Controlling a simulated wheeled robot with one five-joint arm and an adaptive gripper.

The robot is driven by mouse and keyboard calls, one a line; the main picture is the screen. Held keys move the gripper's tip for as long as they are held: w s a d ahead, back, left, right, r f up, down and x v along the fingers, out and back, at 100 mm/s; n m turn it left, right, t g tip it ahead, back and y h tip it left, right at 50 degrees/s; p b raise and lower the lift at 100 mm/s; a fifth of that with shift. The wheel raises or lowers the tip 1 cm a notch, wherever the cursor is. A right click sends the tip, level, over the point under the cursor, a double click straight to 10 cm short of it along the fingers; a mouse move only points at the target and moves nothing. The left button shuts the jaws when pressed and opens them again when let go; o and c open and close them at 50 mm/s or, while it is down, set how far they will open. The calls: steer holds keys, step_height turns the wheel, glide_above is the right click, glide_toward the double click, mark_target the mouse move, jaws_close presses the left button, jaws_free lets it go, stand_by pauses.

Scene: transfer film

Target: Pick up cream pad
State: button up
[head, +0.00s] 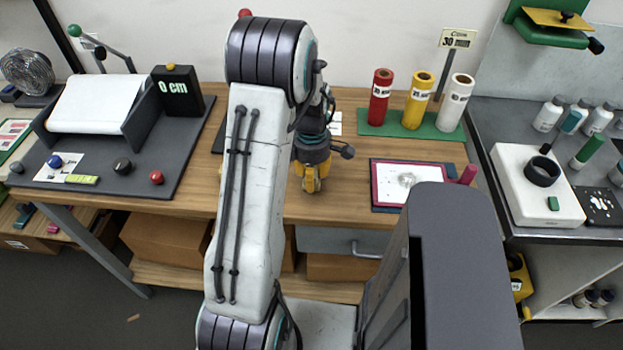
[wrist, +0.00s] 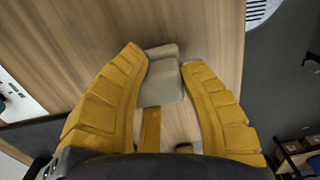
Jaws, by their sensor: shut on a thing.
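The cream pad (wrist: 160,86) is a small beige block. In the wrist view it sits between the two yellow fingers of my gripper (wrist: 161,64), near their tips. The fingers close on it from both sides. In the head view my gripper (head: 311,181) points down over the front part of the wooden table, and I cannot make out the pad clearly there. Whether the pad touches the table or hangs just above it, I cannot tell.
The wooden table (head: 340,205) has bare room around my gripper. To its right lies a pink-framed screen (head: 385,196). Behind stand red (head: 380,98), yellow (head: 417,101) and white (head: 455,103) rolls on a green base. A dark paper-feed station (head: 140,150) stands left.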

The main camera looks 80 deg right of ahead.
step_height(320, 180, up, 3)
steer(key=shift+d+f, duration=0.1)
steer(key=s+a+r+b, duration=0.2)
steer(key=s+a+r, duration=0.5)
steer(key=s+a, duration=0.1)
steer(key=shift+a, duration=0.3)
